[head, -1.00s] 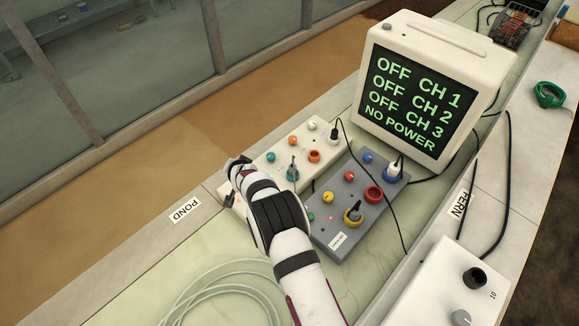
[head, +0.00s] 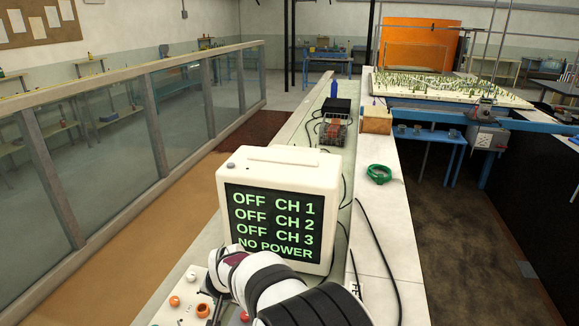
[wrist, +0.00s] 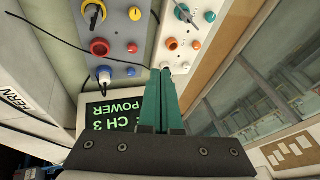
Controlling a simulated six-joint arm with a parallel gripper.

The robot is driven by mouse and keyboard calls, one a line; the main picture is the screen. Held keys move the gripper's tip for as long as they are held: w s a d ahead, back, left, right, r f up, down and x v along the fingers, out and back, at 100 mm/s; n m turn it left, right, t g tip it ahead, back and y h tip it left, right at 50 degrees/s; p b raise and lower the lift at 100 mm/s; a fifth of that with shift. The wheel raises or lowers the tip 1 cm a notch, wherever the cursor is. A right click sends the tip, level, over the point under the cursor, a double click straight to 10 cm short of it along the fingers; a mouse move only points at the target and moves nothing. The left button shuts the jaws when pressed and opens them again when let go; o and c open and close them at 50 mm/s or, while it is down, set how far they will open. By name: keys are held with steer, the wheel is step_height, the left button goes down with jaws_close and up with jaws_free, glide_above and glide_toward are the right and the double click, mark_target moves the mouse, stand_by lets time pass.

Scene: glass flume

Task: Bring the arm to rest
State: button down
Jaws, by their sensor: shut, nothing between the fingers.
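My gripper shows in the wrist view (wrist: 161,75) with its two green fingers together and nothing between them. In the head view my white and black arm reaches up from the bottom edge, and I cannot make out the fingers there. The fingers point past the monitor toward the two control boxes in the wrist view, a grey one (wrist: 112,12) and a white one (wrist: 188,14). They appear apart from both boxes.
The monitor (head: 279,166) reads OFF for three channels and NO POWER. A green coil (head: 379,174) and black cables lie on the pale ledge to its right. A glass-walled flume (head: 110,110) runs along the left. A model landscape (head: 450,87) stands at the back right.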

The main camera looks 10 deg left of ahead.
steer(key=s+d+r+m+g+h, duration=0.15)
steer(key=d+r, duration=0.25)
steer(key=d, duration=0.5)
steer(key=s+d+r+m, duration=0.1)
steer(key=s+d+r, duration=0.2)
steer(key=d, duration=0.5)
steer(key=s+d+m+g, duration=0.1)
steer(key=s+d+m, duration=0.1)
steer(key=s+d, duration=0.6)
steer(key=s+d+r+m+g, duration=0.1)
steer(key=s+d, duration=0.6)
steer(key=s, duration=0.7)
steer(key=shift+s+d+m+h, duration=0.3)
steer(key=shift+d+m+h, duration=0.1)
steer(key=shift+m+h, duration=0.05)
steer(key=shift+g, duration=0.25)
